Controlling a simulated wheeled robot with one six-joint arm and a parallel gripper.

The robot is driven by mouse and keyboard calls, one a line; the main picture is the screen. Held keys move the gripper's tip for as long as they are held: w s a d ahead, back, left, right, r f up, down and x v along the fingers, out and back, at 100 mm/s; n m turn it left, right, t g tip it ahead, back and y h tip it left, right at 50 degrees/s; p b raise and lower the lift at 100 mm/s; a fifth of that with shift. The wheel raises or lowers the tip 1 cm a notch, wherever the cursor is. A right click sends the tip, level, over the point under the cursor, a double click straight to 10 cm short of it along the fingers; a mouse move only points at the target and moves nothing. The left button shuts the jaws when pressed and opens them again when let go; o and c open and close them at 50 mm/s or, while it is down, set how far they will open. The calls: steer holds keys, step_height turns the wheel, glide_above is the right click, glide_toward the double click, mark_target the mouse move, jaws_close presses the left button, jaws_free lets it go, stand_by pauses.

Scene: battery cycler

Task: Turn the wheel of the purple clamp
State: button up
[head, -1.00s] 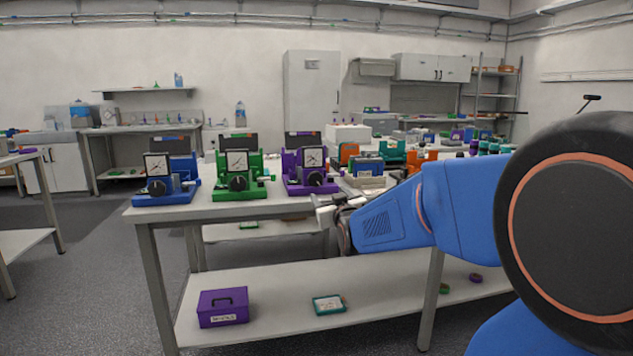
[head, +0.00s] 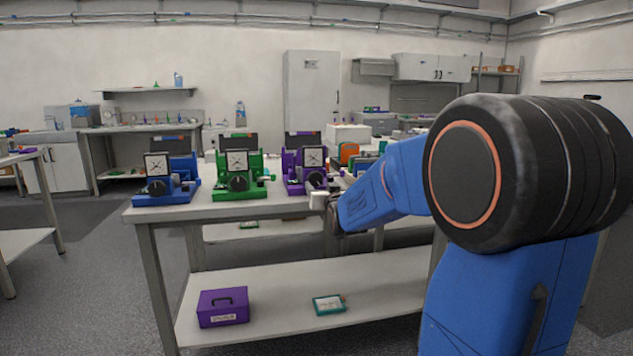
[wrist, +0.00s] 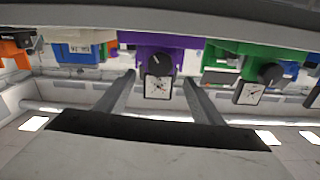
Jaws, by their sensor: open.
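The purple clamp (head: 290,172) stands on the bench, rightmost of a row of three. It has a white dial on its front and a black wheel (head: 316,178) below the dial. In the wrist view, which is upside down, the purple clamp (wrist: 150,40) and its wheel (wrist: 161,63) lie ahead between my two fingers. My gripper (wrist: 160,84) is open and empty. In the head view my gripper (head: 319,197) is just in front of and below the wheel, at the bench's front edge; I see no contact.
A green clamp (head: 237,190) and a blue clamp (head: 165,196) stand left of the purple one. Orange and blue devices (head: 349,152) stand behind to the right. The bench (head: 210,207) has a lower shelf with a purple box (head: 222,307) and a small teal-edged case (head: 328,305).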

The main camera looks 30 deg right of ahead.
mark_target(316, 179)
steer(key=x, duration=0.8)
steer(key=shift+w+d, duration=0.1)
steer(key=shift+w, duration=0.3)
steer(key=c, duration=1)
steer(key=shift+c, duration=0.2)
steer(key=shift+n, duration=0.7)
steer(key=o, duration=1)
steer(key=shift+o, duration=0.2)
